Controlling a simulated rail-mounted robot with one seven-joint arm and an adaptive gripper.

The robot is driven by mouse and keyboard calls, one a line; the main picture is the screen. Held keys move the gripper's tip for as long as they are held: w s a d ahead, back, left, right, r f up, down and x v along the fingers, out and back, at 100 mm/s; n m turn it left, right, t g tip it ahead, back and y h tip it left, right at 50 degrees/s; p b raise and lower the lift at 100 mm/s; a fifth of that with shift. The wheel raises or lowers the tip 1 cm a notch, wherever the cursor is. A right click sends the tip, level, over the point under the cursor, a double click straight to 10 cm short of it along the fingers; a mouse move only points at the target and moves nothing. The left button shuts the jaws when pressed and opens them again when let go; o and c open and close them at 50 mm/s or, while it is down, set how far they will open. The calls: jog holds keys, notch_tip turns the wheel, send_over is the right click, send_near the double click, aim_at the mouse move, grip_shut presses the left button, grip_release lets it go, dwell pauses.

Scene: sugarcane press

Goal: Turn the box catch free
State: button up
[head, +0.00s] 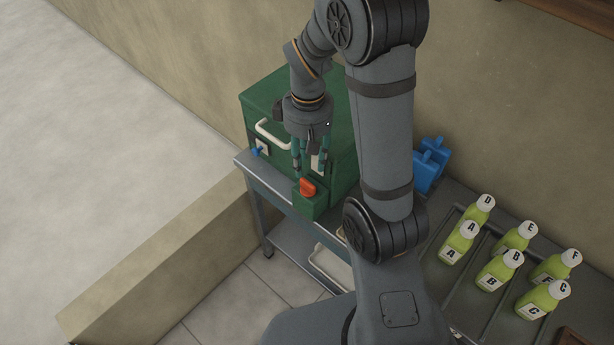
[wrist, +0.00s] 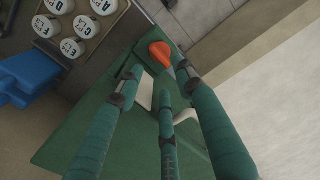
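The green box (head: 338,117) stands on a grey metal stand against the wall. An orange-red knob (head: 307,187) sits on a small green block (head: 312,207) at the box's front; the knob also shows in the wrist view (wrist: 160,53). A blue knob (head: 256,152) is on a white plate at the box's left front. I cannot tell for sure which part is the catch. My gripper (head: 309,172) points down just above the orange-red knob. In the wrist view its three green fingers are spread, with nothing held. The knob shows just beyond the fingertips; contact is unclear.
A white handle (head: 270,133) sticks out from the box. Blue objects (head: 431,163) stand right of the box. Several lettered green bottles (head: 500,268) stand on a tray at the right. A low beige wall (head: 165,270) is at the left.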

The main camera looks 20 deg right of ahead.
aim_at(308, 187)
notch_tip(308, 187, down, 7)
jog(key=shift+r, duration=0.2)
jog(key=shift+c, duration=1.1)
grip_shut()
